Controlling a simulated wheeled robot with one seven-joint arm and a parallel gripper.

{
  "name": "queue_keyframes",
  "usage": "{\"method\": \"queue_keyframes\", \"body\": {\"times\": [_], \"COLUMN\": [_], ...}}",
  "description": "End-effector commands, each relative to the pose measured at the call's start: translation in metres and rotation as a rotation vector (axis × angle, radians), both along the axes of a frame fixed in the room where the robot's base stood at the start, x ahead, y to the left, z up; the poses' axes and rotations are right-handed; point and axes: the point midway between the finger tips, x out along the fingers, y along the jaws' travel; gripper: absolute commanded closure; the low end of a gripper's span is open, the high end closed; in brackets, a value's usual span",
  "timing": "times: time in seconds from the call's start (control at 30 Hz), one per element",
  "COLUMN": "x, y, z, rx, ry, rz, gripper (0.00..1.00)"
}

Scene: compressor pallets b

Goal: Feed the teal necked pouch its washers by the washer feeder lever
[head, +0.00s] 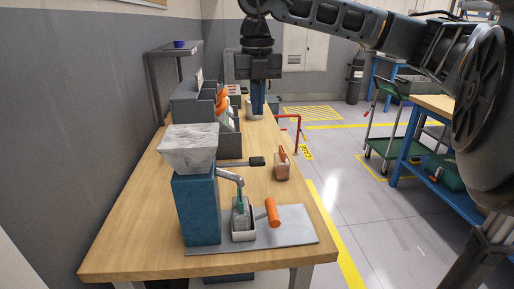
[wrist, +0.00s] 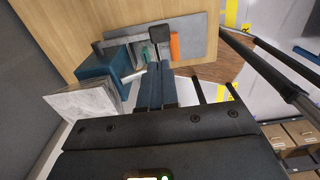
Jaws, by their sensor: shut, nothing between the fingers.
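The washer feeder (head: 196,208) is a blue pedestal with a pale marbled hopper (head: 188,145) on top. Its lever, ending in a black handle (head: 257,161), sticks out to the right above a curved grey spout (head: 231,177). My gripper (head: 258,114) is shut and empty, pointing down above the table beyond the feeder. In the wrist view my fingers (wrist: 154,68) lie just below the black lever handle (wrist: 160,34) in the picture; contact cannot be told.
An orange-handled part (head: 272,212) stands beside the holder on a grey plate (head: 295,233). An orange-necked pouch (head: 282,168) stands at the table's right. Grey bins (head: 190,106) with orange-topped items line the back left.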

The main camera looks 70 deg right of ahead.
Motion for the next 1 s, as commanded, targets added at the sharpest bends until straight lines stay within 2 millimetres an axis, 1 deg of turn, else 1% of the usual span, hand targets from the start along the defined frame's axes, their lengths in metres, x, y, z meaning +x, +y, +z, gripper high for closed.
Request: {"method": "queue_keyframes", "body": {"times": [0.3, 0.4, 0.53, 0.73, 1.0], "x": [0.000, 0.000, 0.000, 0.000, 0.000], "y": [0.001, 0.001, 0.001, 0.001, 0.000], "z": [-0.061, -0.079, -0.098, -0.115, -0.119], "rx": [0.004, 0.003, 0.003, 0.001, -0.001], "ry": [0.000, 0.000, 0.000, 0.000, 0.000], "rz": [-0.002, -0.002, 0.000, 0.000, 0.000], "gripper": [1.00, 1.00, 1.00, 1.00, 1.00]}}
